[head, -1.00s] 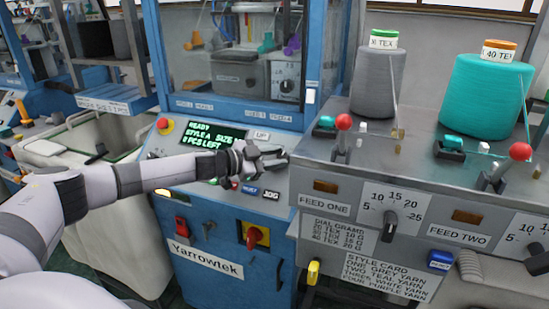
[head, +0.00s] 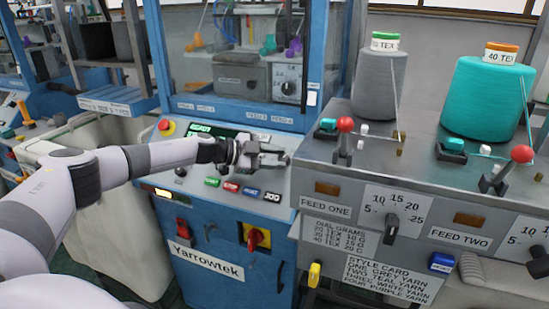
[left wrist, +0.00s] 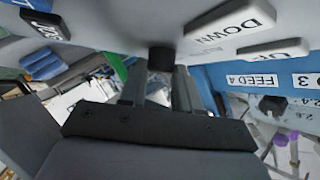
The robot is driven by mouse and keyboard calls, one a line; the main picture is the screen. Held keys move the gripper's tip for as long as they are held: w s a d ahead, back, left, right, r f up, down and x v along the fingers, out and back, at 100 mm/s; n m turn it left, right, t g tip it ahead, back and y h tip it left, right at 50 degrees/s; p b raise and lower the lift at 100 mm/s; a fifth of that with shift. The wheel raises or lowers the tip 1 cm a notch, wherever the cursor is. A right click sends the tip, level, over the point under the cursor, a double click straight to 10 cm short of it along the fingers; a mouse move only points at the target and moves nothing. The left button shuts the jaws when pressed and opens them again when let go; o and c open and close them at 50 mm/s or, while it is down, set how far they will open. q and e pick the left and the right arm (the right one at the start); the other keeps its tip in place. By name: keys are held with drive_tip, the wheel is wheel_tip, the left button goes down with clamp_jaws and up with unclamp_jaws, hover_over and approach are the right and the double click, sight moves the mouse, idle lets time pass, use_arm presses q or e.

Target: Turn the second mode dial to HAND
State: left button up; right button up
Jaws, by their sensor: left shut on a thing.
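My left gripper (head: 280,156) reaches across the sloped control panel of the blue Yarrowtek machine (head: 232,285). In the left wrist view its fingers are closed around a small black knob (left wrist: 160,58) that sits on the panel beside the DOWN key (left wrist: 232,22). The knob's pointer and any mode lettering such as HAND are hidden or not readable, so I cannot tell its setting or whether it is the second mode dial. In the head view the gripper covers the knob. My right gripper is not in view.
Green, red, blue and black JOG (head: 272,197) buttons lie just below the gripper. A red stop button (head: 165,125) is at the panel's left. The grey feed unit (head: 330,150), with red-knobbed levers and yarn cones, stands close on the right. A glazed cabinet rises behind.

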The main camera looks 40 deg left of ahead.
use_arm(q)
drive_tip(key=o, duration=1.1)
drive_tip(key=shift+c, duration=0.2)
drive_tip(key=v, duration=0.7)
drive_tip(key=shift+s+a, duration=0.1)
drive_tip(key=shift+a, duration=0.05)
